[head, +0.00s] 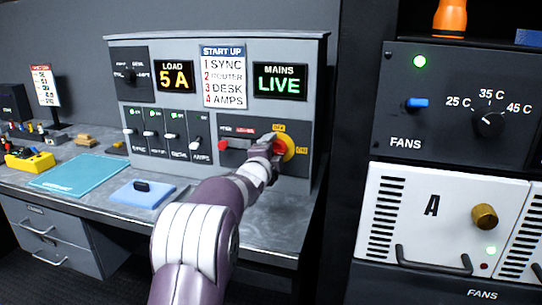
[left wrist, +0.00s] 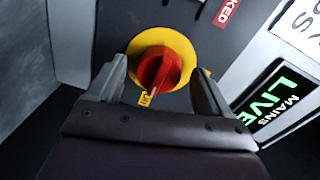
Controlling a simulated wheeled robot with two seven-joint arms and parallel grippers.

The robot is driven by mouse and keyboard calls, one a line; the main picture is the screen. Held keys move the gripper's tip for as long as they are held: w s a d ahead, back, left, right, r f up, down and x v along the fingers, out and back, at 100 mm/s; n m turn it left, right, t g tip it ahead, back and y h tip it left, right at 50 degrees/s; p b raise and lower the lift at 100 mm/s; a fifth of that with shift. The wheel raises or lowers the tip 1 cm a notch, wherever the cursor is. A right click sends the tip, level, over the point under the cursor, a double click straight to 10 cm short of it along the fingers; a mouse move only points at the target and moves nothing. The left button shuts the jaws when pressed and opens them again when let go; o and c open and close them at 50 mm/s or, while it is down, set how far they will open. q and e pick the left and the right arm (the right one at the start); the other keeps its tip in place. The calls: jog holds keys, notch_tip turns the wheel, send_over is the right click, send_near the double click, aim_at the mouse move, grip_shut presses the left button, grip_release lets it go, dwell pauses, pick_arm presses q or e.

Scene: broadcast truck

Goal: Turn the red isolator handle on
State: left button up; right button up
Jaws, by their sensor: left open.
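The red isolator handle (left wrist: 160,72) sits on a round yellow plate (left wrist: 176,45) on the grey panel. In the left wrist view its grip ridge runs from upper right to lower left, toward a small yellow label (left wrist: 145,99) too small to read. In the head view the yellow plate (head: 289,147) shows at the panel's right, and my gripper hides part of the handle. My left gripper (head: 270,147) is open, with one finger on each side of the handle; I cannot tell whether they touch it. My right gripper is not in view.
The mains display (head: 280,82) reads LIVE and the load display (head: 174,77) reads 5 A. Several switches (head: 165,135) stand left of the isolator. A blue pad (head: 142,192) lies on the desk below. A dark rack (head: 450,100) stands close at the right.

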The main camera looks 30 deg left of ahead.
pick_arm(q)
jog(key=f+v, duration=0.1)
jog(key=v, duration=1.1)
jog(key=shift+s+r, duration=0.35)
jog(key=shift+r, duration=0.1)
